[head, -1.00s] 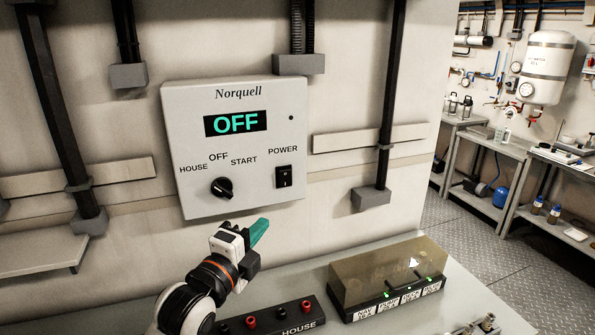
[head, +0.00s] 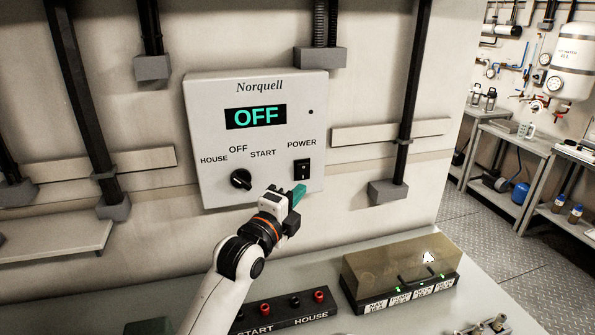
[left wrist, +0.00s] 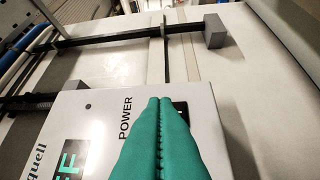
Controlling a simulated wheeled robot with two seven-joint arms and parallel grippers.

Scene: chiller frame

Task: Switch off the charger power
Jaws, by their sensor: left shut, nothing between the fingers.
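The grey Norquell charger panel (head: 220,110) is on the wall, and its display (head: 256,116) reads OFF in green. A black POWER rocker switch (head: 302,169) is at its lower right. A black rotary knob (head: 241,179) is at its lower left, under HOUSE, OFF and START. My left gripper (head: 300,192) is shut and empty, its green fingertips just below the POWER switch. In the left wrist view the shut green fingers (left wrist: 158,130) point at the panel beside the word POWER and cover most of the switch. I cannot tell whether they touch it. My right gripper is out of view.
On the bench below are a terminal strip (head: 285,311) marked START and HOUSE and a box with a tinted cover (head: 395,268) and green lights. Black conduits (head: 410,100) run down the wall. Shelves with lab equipment stand at the far right.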

